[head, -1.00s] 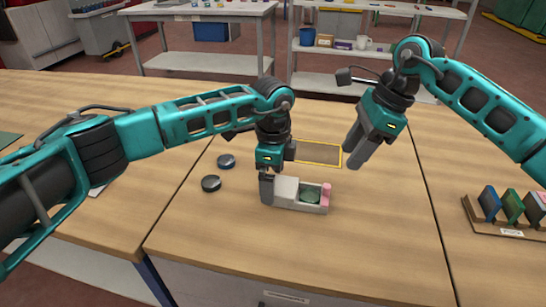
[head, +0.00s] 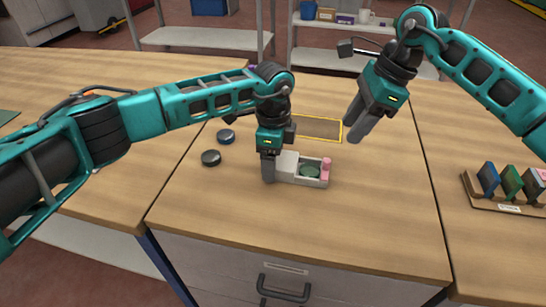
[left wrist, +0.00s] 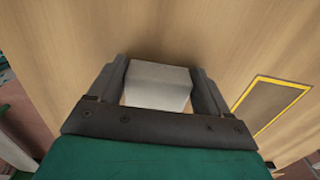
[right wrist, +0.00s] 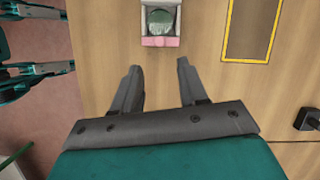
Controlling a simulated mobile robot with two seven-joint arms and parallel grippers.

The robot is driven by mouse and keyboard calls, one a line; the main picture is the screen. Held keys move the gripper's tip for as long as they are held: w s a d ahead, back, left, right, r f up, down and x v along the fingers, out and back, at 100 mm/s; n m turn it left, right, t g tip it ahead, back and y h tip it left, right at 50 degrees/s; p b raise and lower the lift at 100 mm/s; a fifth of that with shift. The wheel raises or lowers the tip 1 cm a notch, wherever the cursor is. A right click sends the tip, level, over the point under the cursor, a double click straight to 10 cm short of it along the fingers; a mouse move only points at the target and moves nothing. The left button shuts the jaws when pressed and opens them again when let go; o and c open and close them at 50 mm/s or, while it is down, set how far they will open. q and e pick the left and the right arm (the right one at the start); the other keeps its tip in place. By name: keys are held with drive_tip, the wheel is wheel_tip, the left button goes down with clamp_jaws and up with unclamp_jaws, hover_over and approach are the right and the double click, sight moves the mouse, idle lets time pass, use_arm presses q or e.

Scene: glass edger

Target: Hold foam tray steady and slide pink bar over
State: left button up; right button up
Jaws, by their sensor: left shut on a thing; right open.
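The foam tray (head: 300,182) is a small pale block on the table, with a round green piece (head: 310,171) in its recess. The pink bar (head: 325,168) stands at the tray's right end. My left gripper (head: 268,178) is shut on the tray's left end, and the pale block (left wrist: 158,84) shows between its fingers in the left wrist view. My right gripper (head: 357,130) is open and empty, above the table to the right of and behind the tray. The right wrist view shows the pink bar (right wrist: 161,42) ahead of the open fingers (right wrist: 158,80).
Two dark round pucks (head: 211,158) lie left of the tray. A yellow-edged rectangle (head: 318,129) lies behind it on the table. A wooden rack (head: 508,206) with several coloured plates stands at the far right. The tabletop in front of the tray is clear.

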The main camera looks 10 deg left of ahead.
drive_tip(key=shift+f, duration=0.1)
drive_tip(key=c, duration=0.4)
drive_tip(key=shift+s+f+y, duration=0.25)
drive_tip(key=shift+f+y, duration=0.05)
drive_tip(key=shift+c, duration=0.9)
drive_tip(key=s+f+y, duration=0.2)
drive_tip(key=f+y, duration=0.1)
drive_tip(key=shift+a+f+m+g, duration=0.1)
drive_tip(key=shift+a+m+g, duration=0.05)
drive_tip(key=shift+m+g, duration=0.15)
clamp_jaws()
drive_tip(key=s+d+f+y, duration=0.1)
drive_tip(key=s+d+f+m+t+y, duration=0.1)
drive_tip(key=y, duration=0.1)
drive_tip(key=shift+m, duration=0.3)
drive_tip(key=s+d+m+t+y, duration=0.1)
drive_tip(key=d+t, duration=0.1)
drive_tip(key=d, duration=0.1)
drive_tip(key=s+d+f+m+t+y, duration=0.1)
drive_tip(key=d+m+t, duration=0.1)
drive_tip(key=d, duration=0.2)
drive_tip(key=s+d+m+t, duration=0.1)
drive_tip(key=d+t, duration=0.1)
drive_tip(key=d, duration=0.1)
drive_tip(key=shift+s+d+f+m+y, duration=0.1)
drive_tip(key=shift+d+f+m+y, duration=0.2)
drive_tip(key=shift+y, duration=0.1)
